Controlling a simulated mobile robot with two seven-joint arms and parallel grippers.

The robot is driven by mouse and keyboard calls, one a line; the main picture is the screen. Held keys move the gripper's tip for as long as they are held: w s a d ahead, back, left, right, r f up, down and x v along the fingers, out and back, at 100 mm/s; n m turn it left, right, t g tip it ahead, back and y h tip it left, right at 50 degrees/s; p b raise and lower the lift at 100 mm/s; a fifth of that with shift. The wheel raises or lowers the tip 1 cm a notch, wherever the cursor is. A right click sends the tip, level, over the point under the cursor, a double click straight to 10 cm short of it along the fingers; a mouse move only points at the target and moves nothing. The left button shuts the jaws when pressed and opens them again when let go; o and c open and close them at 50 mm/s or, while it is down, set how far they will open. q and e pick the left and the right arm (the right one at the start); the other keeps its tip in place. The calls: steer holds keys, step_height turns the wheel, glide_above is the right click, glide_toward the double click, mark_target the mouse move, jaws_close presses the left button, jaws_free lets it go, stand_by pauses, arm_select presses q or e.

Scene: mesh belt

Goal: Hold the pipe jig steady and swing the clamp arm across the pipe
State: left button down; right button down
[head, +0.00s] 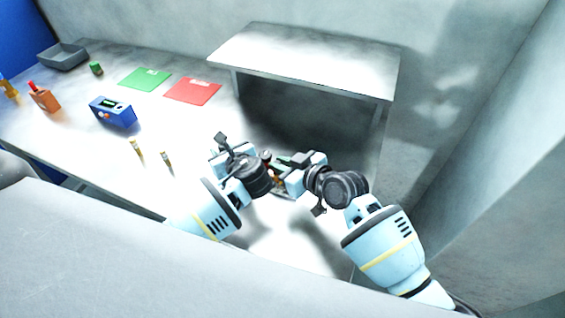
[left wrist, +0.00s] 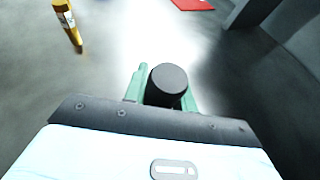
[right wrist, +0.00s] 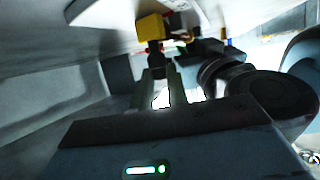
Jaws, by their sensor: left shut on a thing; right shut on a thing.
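My left gripper (left wrist: 164,96) is shut on a black round knob (left wrist: 167,78), which stands between its green fingers in the left wrist view. My right gripper (right wrist: 164,88) is shut on a dark part (right wrist: 155,57) below a yellow block (right wrist: 153,28), seen in the right wrist view. In the head view both grippers meet close together low at the middle, over the bright table. The pipe jig is mostly hidden there between the grippers and wrists; only small dark and brownish bits (head: 276,180) show. I cannot tell the clamp arm's angle or where the pipe lies.
A raised white shelf (head: 310,60) stands behind the grippers. Left on the table (head: 60,145) are a blue box (head: 112,112), green (head: 145,78) and red (head: 192,91) mats, a grey tray (head: 62,56), an orange bottle (head: 44,98) and two small yellowish posts (head: 137,149). A wall closes the right side.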

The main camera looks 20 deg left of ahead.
steer(key=shift+s+f, duration=0.1)
steer(key=c, duration=1.4)
jaws_free()
steer(key=v, duration=1.2)
